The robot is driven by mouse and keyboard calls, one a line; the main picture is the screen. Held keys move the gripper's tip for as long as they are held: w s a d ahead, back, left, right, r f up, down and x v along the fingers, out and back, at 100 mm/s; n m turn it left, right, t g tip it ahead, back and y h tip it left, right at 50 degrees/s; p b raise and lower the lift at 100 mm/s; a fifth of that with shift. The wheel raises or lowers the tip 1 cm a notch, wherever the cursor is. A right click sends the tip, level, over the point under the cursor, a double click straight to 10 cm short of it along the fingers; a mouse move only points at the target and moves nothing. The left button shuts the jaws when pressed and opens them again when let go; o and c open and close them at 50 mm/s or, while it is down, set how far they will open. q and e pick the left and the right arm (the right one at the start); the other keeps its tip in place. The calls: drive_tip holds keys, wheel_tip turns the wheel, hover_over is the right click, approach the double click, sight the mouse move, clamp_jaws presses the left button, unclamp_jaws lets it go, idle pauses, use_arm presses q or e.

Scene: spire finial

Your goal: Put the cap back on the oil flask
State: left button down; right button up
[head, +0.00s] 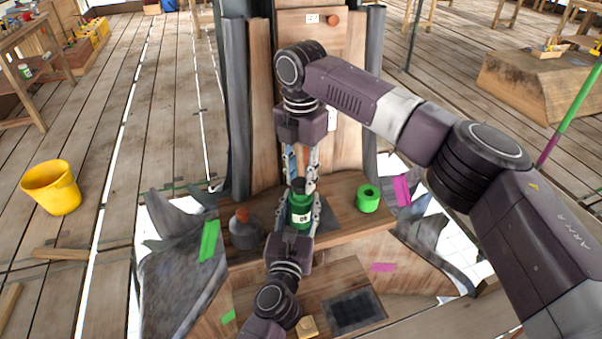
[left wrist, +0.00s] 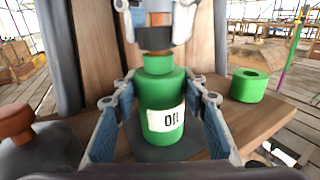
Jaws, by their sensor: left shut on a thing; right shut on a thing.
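The green oil flask (head: 300,212), with its white label, stands upright on the wooden ledge in the head view. It also fills the middle of the left wrist view (left wrist: 160,100). My left gripper (head: 302,206) is shut on the flask, one finger on each side of its body. My right gripper (head: 299,180) points down from above and is shut on the dark cap (left wrist: 154,39). The cap is right over the flask's green neck, with its lower edge at the neck's top. I cannot tell whether it is seated. The fingers partly hide it.
A green ring-shaped roll (head: 368,199) stands right of the flask. A grey rounded container with an orange-brown top (head: 242,230) stands to the left. A dark mat (head: 329,214) lies under the flask. The wooden spire (head: 262,110) rises behind. A yellow bucket (head: 52,188) is far left.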

drive_tip(key=shift+f, duration=0.45)
drive_tip(key=shift+f, duration=0.55)
idle(0.3)
